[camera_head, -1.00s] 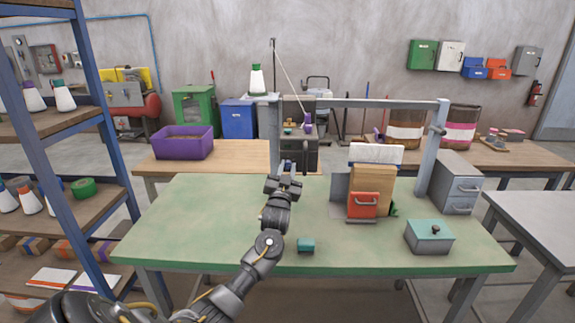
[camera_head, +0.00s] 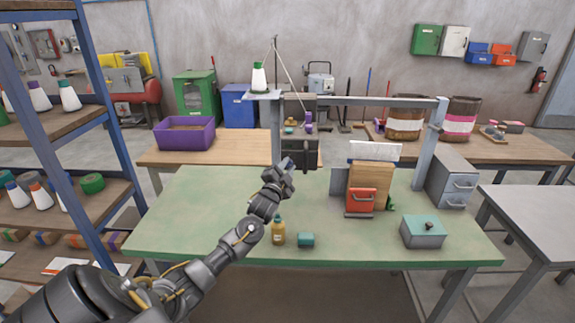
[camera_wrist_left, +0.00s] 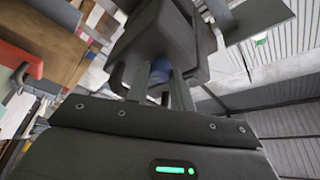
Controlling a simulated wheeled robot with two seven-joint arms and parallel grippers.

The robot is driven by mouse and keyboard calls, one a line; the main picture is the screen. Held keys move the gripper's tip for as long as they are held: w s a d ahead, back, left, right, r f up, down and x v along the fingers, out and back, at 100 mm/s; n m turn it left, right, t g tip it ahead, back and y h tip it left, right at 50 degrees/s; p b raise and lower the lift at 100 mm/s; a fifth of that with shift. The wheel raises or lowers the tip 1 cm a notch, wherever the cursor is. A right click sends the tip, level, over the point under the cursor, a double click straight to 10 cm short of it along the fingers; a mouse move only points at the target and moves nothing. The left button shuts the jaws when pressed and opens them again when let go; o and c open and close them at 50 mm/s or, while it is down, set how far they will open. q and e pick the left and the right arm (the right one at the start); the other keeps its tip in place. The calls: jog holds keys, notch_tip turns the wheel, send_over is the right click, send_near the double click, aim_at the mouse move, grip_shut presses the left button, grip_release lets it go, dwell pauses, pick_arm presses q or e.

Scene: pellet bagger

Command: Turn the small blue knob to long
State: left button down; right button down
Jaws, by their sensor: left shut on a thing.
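The small blue knob (camera_wrist_left: 160,72) shows between the two fingers of my left gripper (camera_wrist_left: 160,90) in the left wrist view, mostly hidden by the fingers and a dark housing. My left gripper (camera_head: 289,164) is shut on the knob. In the head view it reaches up to the front of the dark bagger machine (camera_head: 306,153) at the back edge of the green table. The knob's pointer and any markings cannot be made out. My right gripper is not in view.
On the green table (camera_head: 200,215) stand a yellow bottle (camera_head: 278,232), a teal block (camera_head: 306,240), a red-fronted box (camera_head: 359,200) and a teal-lidded box (camera_head: 424,232). A grey frame post (camera_head: 428,150) rises at the right. The table's left part is clear.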

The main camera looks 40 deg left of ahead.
pick_arm(q)
jog(key=c, duration=2.2)
grip_release()
jog(key=c, duration=1.2)
grip_release()
jog(key=shift+c, duration=0.2)
jog(key=b+v, duration=0.3)
jog(key=v, duration=0.8)
jog(key=shift+w+r, duration=0.1)
jog(key=shift+r, duration=0.05)
